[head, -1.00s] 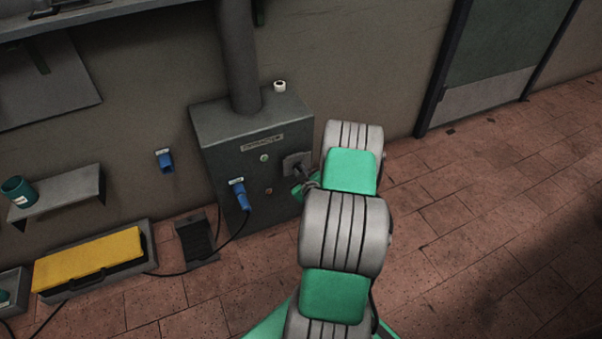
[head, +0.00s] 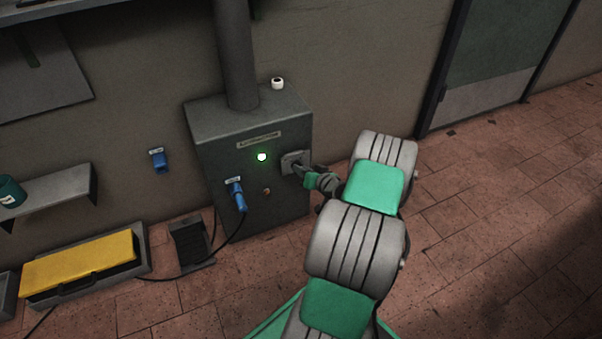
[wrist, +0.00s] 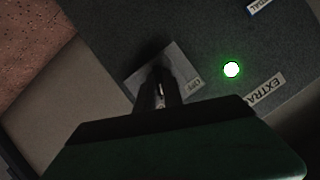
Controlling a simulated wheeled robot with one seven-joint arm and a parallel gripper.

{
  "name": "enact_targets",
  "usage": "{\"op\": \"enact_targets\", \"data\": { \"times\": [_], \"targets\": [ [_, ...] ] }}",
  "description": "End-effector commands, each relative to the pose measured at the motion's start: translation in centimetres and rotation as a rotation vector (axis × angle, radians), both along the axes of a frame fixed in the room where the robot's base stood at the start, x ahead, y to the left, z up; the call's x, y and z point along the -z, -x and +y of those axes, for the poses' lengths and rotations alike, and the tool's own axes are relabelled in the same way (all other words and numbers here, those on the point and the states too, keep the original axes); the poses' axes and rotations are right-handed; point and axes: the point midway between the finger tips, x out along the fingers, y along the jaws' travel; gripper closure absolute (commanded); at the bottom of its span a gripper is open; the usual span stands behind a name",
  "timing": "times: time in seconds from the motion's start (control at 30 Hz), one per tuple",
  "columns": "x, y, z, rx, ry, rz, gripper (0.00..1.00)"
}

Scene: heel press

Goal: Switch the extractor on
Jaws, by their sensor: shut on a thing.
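The extractor (head: 230,190) is a grey box with a vertical duct on top, against the wall. Its round lamp (head: 262,157) glows bright green and also shows lit in the wrist view (wrist: 231,69). A switch plate (head: 292,158) sits right of the lamp, and the same plate shows in the wrist view (wrist: 188,72). My gripper (head: 306,172) is at this plate, shut on the dark switch handle (wrist: 157,75). The fingers partly hide the handle. Part of a label reading "EXTRA" (wrist: 265,92) shows in the wrist view.
A blue plug (head: 236,195) with a cable is on the extractor's front. Another blue socket (head: 158,160) is on the wall. A pedal (head: 190,243) and a yellow-lidded case (head: 78,262) are on the floor. Open floor lies right.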

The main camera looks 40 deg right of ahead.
Motion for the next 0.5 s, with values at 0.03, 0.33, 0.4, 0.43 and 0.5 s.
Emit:
{"op": "enact_targets", "data": {
  "times": [0.03,0.33,0.4,0.43,0.5],
  "targets": [
    [0.20,0.00,-0.09,-0.001,-0.027,-0.009,1.00],
    [0.13,0.01,-0.12,0.000,-0.151,-0.046,1.00],
    [0.09,0.00,-0.10,0.000,-0.165,-0.050,1.00],
    [0.09,0.00,-0.10,0.000,-0.169,-0.051,1.00],
    [0.07,0.01,-0.10,-0.001,-0.176,-0.052,1.00]
  ]
}}
